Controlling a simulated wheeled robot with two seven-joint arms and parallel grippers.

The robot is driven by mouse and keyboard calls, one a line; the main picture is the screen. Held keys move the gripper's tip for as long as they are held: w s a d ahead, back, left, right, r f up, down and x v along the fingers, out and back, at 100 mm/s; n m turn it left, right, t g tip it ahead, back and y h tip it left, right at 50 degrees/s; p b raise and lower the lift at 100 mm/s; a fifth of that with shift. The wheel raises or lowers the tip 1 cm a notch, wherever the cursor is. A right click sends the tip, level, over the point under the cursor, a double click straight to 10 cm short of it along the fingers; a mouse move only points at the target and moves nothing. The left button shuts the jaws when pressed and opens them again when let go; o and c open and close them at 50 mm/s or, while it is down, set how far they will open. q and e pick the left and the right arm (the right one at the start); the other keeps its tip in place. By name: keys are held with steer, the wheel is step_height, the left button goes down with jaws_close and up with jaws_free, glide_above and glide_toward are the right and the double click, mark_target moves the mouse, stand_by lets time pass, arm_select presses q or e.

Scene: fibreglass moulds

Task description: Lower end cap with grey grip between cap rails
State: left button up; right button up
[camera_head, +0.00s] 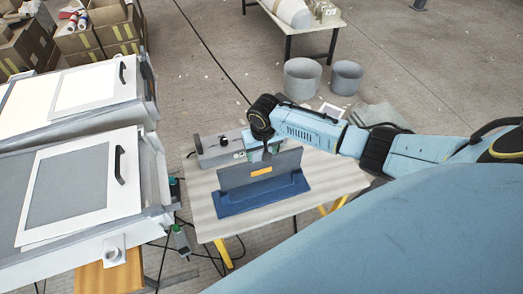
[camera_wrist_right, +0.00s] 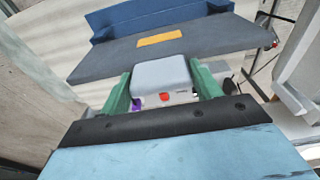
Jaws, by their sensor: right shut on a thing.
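The end cap is a dark grey plate (camera_head: 262,165) with an orange patch, held upright over a blue base (camera_head: 232,204) on the table. The base's cap rails are hard to make out behind the plate. The plate's lower edge overlaps the base in the head view; I cannot tell whether they touch. My right gripper (camera_head: 262,143) is behind the plate, at its upper part. In the right wrist view its green fingers (camera_wrist_right: 160,80) are shut on the grey grip (camera_wrist_right: 160,70). The plate (camera_wrist_right: 110,58) and the blue base (camera_wrist_right: 150,14) lie beyond. My left gripper is not in view.
A grey box (camera_head: 218,149) with buttons stands on the table (camera_head: 318,168) behind the plate. White-framed moulds (camera_head: 75,190) fill the left side. Two grey buckets (camera_head: 302,78) stand on the floor behind. The table right of the base is mostly clear.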

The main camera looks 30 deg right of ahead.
steer(key=shift+r+p, duration=0.1)
steer(key=shift+p, duration=0.25)
steer(key=b, duration=0.5)
glide_above(262, 179)
steer(key=shift+w+d+f, duration=0.1)
steer(key=shift+w+f, duration=0.1)
steer(key=shift+f, duration=1.85)
steer(key=shift+w+f, duration=0.15)
steer(key=shift+f, duration=1.9)
steer(key=o, duration=1.8)
steer(key=shift+c, duration=0.2)
step_height(262, 179, up, 13)
steer(key=s+p, duration=0.1)
steer(key=shift+s+a+r, duration=0.15)
steer(key=shift+s+a, duration=0.05)
steer(key=shift+s, duration=0.1)
